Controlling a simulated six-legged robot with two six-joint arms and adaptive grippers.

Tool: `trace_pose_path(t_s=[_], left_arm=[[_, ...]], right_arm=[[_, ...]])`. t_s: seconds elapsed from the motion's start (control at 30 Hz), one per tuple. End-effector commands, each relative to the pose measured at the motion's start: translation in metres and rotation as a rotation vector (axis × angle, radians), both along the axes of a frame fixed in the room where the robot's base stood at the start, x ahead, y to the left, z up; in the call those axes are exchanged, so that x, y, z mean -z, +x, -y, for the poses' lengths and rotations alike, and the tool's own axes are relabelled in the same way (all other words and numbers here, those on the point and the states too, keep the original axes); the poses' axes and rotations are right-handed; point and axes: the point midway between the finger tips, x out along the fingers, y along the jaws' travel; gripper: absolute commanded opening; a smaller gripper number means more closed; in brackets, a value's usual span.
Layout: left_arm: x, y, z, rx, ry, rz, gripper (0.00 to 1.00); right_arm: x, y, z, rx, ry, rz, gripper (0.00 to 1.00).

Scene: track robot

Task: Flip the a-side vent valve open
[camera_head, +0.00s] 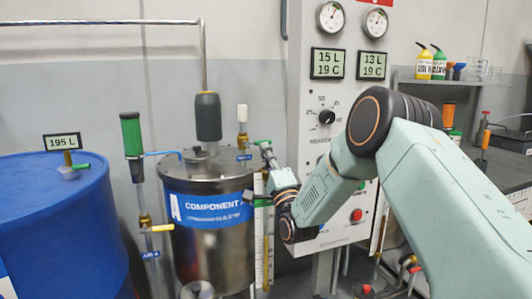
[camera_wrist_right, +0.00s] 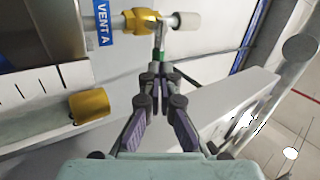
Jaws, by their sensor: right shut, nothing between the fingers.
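The a-side vent valve (camera_head: 243,140) stands on the lid of the steel Component A tank (camera_head: 212,235), above a small blue label. In the right wrist view the valve's brass body (camera_wrist_right: 145,22) sits beside the "VENT A" label (camera_wrist_right: 103,22), with a white end piece. Its green handle (camera_head: 262,142) sticks out to the right and also shows in the wrist view (camera_wrist_right: 160,55) just beyond my fingertips. My right gripper (camera_head: 267,153) is shut with nothing held, its tips right at the handle. I cannot tell whether they touch. My left gripper is out of view.
A white control panel (camera_head: 328,90) with gauges and a dial stands right behind my right arm. A blue drum (camera_head: 60,225) stands at the left.

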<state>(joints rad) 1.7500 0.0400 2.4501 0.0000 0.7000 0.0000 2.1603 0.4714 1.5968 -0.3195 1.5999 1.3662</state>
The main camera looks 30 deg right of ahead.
Motion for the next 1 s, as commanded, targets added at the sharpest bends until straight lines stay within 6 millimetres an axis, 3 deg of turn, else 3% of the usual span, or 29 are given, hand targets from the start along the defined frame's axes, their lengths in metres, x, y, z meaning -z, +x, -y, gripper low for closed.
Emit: trace_pose_path(t_s=[0.57, 0.77, 1.0], left_arm=[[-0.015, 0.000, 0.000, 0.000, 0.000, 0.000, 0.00], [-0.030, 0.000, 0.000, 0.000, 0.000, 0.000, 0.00], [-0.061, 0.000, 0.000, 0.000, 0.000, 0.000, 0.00]], right_arm=[[-0.008, -0.001, 0.003, 0.001, -0.123, -0.028, 0.00], [-0.015, -0.001, 0.005, 0.002, -0.232, -0.053, 0.00], [-0.028, -0.001, 0.005, 0.002, -0.437, -0.104, 0.00]])
